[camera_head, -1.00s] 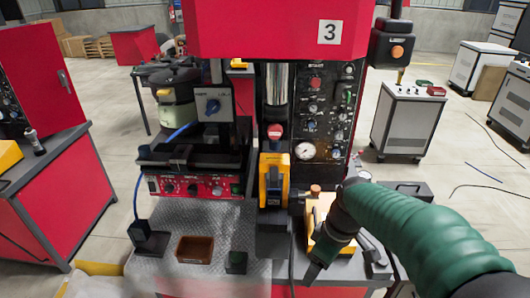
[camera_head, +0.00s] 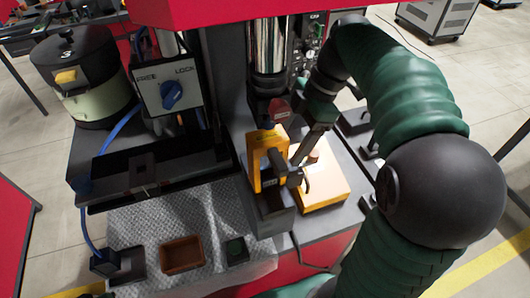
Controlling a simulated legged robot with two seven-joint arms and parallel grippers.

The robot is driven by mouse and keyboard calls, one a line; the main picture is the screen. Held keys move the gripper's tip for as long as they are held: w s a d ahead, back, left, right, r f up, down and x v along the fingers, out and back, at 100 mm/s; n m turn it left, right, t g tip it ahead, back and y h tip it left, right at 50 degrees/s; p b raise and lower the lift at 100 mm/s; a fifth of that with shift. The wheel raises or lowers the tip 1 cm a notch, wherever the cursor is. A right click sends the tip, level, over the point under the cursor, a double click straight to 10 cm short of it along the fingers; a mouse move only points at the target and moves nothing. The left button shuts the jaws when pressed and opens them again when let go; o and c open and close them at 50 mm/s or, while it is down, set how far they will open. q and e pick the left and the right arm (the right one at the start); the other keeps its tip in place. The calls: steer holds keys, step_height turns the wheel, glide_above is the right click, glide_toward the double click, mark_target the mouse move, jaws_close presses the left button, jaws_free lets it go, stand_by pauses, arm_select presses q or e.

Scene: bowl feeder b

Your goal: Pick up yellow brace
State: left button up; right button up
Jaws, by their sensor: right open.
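The yellow brace (camera_head: 258,150) stands upright on a dark block at the front of the red machine, just below its metal column. My right gripper (camera_head: 296,182) points down from the upper right and is at the brace's lower right side. It overlaps part of the brace in the picture, and I cannot tell whether it touches. Its jaws are open, with small dark fingers. My left gripper is not in view.
A yellow box (camera_head: 325,185) lies just right of the gripper. A brown tray (camera_head: 182,255) and a small dark green-topped block (camera_head: 236,250) sit on the metal plate at the front. A black-lidded pot (camera_head: 82,75) and a FREE/LOCK switch box (camera_head: 168,88) stand left.

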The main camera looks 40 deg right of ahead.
steer(key=x, duration=0.4)
steer(key=shift+s+f, duration=0.1)
steer(key=shift+s, duration=0.05)
steer(key=shift+w+a+f, duration=0.1)
steer(key=shift+w+a, duration=0.05)
steer(key=shift+w, duration=0.05)
steer(key=shift+s, duration=0.25)
steer(key=c, duration=0.6)
jaws_close()
